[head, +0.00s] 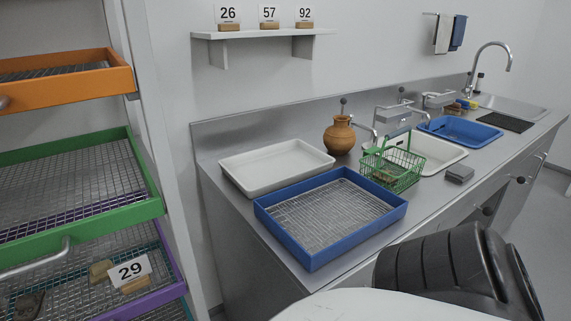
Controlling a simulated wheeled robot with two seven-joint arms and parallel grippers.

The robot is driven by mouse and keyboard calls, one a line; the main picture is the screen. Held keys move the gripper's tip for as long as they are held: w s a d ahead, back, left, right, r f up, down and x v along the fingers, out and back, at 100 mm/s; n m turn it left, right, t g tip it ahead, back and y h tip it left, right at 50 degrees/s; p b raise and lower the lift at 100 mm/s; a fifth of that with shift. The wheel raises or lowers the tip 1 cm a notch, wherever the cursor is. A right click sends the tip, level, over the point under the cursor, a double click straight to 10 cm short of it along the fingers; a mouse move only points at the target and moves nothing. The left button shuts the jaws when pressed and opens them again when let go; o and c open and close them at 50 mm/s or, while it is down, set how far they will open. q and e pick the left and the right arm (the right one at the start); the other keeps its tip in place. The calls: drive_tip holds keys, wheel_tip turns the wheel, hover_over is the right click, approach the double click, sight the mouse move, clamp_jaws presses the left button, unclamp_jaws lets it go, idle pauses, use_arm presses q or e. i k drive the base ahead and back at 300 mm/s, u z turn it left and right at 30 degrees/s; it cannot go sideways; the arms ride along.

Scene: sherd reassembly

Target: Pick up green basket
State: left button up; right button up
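The green basket (405,170) is a small wire basket with a raised handle. It stands on the steel counter (350,170), right of the middle of the head view. It is just behind the right corner of the blue mesh tray and in front of a white basin. Something brownish shows through its wires, too small to make out. Neither of my grippers is in view, and nothing is seen touching the basket.
Nearby are the blue mesh tray (390,220), white tray (245,182), clay jug (339,137), white basin (450,158), grey block (459,174) and taps. A rack with orange, green (60,236) and purple trays stands left. A wall shelf (260,34) holds number cards.

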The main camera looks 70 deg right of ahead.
sight(368, 152)
drive_tip(key=u, duration=1.2)
drive_tip(key=k, duration=2.15)
drive_tip(key=z, duration=1.6)
